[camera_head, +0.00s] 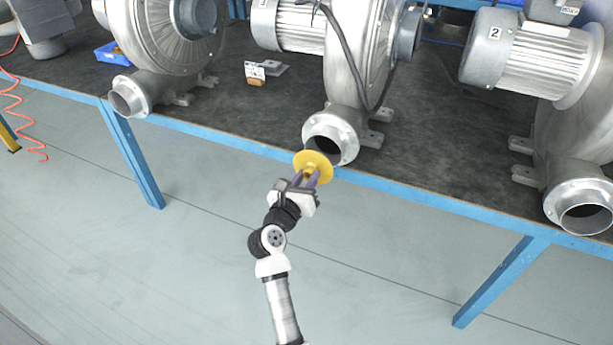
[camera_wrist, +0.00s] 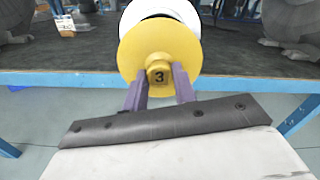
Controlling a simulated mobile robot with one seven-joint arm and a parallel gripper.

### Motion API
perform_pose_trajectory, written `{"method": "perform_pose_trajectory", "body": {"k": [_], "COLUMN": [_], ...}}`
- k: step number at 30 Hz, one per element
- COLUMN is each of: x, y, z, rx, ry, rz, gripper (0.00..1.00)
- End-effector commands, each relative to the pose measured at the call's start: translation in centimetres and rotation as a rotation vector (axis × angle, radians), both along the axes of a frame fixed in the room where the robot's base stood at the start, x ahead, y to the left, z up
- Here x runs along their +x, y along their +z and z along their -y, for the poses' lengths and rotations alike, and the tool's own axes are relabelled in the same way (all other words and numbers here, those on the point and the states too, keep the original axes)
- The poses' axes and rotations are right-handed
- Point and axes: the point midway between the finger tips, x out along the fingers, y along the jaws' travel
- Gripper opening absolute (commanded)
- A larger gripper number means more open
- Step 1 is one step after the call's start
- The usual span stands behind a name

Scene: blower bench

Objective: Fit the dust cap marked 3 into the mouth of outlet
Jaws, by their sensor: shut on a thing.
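The yellow round dust cap (camera_head: 321,160) is held by my gripper (camera_head: 305,181) just in front of and below the middle blower's outlet (camera_head: 331,136). The number 3 shows on the knob of the cap (camera_wrist: 160,54) in the wrist view. My gripper's purple fingers (camera_wrist: 160,88) are shut on that knob. The middle outlet's mouth is dark and open in the head view, partly covered by the cap. In the wrist view the cap hides most of the outlet, and only a pale rim (camera_wrist: 168,12) shows above it. I cannot tell whether cap and outlet touch.
Another open outlet (camera_head: 128,99) faces forward at the left, and one (camera_head: 583,207) at the right below the motor marked 2 (camera_head: 494,33). The blue bench edge (camera_head: 420,200) runs below the outlets. A small box (camera_head: 255,72) and a blue bin (camera_head: 112,53) stand farther back.

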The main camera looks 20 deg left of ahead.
Motion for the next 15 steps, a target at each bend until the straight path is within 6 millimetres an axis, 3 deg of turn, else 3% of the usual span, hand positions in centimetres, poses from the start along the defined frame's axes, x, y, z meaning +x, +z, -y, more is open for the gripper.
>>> {"method": "perform_pose_trajectory", "body": {"k": [15], "x": [4.1], "y": [0.1], "z": [0.1], "rx": [-0.001], "ry": [0.0], "rz": [0.0], "gripper": [0.05]}}
